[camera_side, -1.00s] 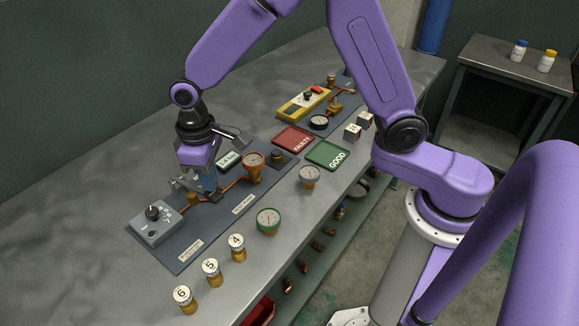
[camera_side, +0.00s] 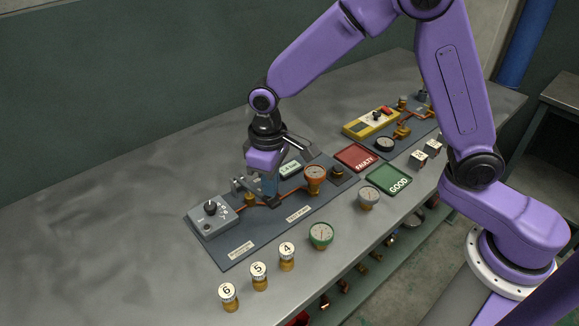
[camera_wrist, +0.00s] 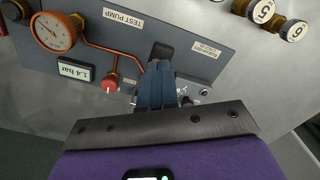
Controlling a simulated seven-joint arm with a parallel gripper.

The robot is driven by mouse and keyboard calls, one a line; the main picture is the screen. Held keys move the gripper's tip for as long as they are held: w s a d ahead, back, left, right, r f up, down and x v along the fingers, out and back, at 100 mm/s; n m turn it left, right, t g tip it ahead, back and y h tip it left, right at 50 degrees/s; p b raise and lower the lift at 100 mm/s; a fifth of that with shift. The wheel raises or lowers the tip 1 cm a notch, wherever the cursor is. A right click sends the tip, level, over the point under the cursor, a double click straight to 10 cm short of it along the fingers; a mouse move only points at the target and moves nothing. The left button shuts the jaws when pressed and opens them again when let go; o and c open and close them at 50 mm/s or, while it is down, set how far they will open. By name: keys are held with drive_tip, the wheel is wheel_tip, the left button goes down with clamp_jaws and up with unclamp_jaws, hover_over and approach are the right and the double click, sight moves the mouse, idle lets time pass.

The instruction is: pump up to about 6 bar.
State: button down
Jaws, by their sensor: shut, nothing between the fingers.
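The test pump board (camera_side: 240,262) lies flat on the bench and also shows in the wrist view (camera_wrist: 190,42). It carries a copper-rimmed dial gauge (camera_side: 315,174), seen also in the wrist view (camera_wrist: 53,32). Its small display (camera_wrist: 80,71) reads 1.4 bar. A red knob (camera_wrist: 109,86) sits on the copper pipe. My gripper (camera_side: 271,200) is shut and empty, pointing down over the middle of the board. In the wrist view its blue fingers (camera_wrist: 157,85) are together just beside a black block (camera_wrist: 161,51). I cannot tell whether they touch it.
A grey box with a black knob (camera_side: 211,219) stands at the board's left end. Numbered brass pieces (camera_side: 259,276) and loose gauges (camera_side: 321,235) line the front edge. Red FAULTY (camera_side: 356,157) and green GOOD (camera_side: 388,180) trays lie to the right. The left bench is clear.

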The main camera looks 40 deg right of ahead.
sight(271, 198)
drive_tip(key=shift+f, duration=0.1)
idle(2.2)
idle(0.8)
idle(2.1)
idle(0.7)
drive_tip(key=shift+w+f, duration=0.1)
drive_tip(key=shift+f, duration=2.4)
drive_tip(key=shift+r, duration=2.65)
